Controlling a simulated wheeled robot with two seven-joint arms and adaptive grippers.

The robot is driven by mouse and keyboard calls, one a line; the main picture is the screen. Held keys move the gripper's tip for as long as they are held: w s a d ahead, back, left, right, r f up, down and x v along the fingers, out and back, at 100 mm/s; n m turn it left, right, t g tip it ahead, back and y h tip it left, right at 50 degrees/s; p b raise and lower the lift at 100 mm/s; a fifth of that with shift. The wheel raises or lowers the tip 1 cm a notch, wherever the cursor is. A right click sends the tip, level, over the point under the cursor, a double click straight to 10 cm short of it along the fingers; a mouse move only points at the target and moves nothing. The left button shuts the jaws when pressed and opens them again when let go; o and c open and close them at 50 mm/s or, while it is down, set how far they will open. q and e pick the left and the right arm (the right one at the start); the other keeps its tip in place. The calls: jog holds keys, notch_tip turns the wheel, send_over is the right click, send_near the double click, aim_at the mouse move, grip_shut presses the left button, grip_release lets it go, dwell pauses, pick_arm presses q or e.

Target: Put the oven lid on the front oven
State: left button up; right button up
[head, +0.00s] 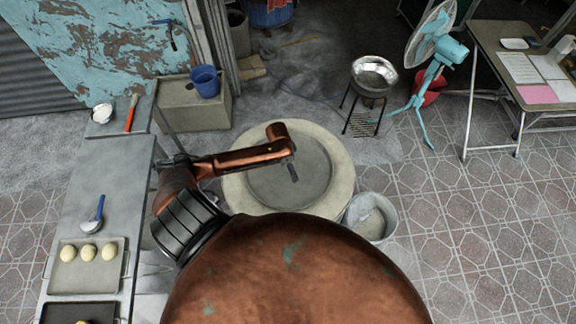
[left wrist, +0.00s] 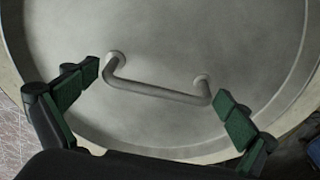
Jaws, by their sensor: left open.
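A round grey lid (head: 262,188) lies within a wide pale stone ring (head: 235,187), which looks like an oven top. I cannot tell from here which oven this is. In the left wrist view the lid (left wrist: 210,40) fills most of the picture, with a grey bar handle (left wrist: 158,91) across it. My left gripper (left wrist: 157,86) is open and empty above the lid, with one finger near each end of the handle. I cannot tell how far above the handle the fingertips are. My right gripper is in neither view.
A grey bucket (head: 371,217) stands close right of the ring. A metal bowl stand (head: 374,72), a teal fan (head: 436,48) and a table (head: 495,40) are farther right. At left is a counter (head: 80,205) with a dough tray (head: 85,280). The tiled floor at right is clear.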

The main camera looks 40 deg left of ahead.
aim_at(284, 171)
pick_arm(q)
notch_tip(284, 171, up, 12)
jog(key=s, duration=0.1)
jog(key=shift+s+a, duration=0.3)
jog(key=shift+a, duration=0.1)
jog(key=shift+s, duration=0.1)
dwell(0.4)
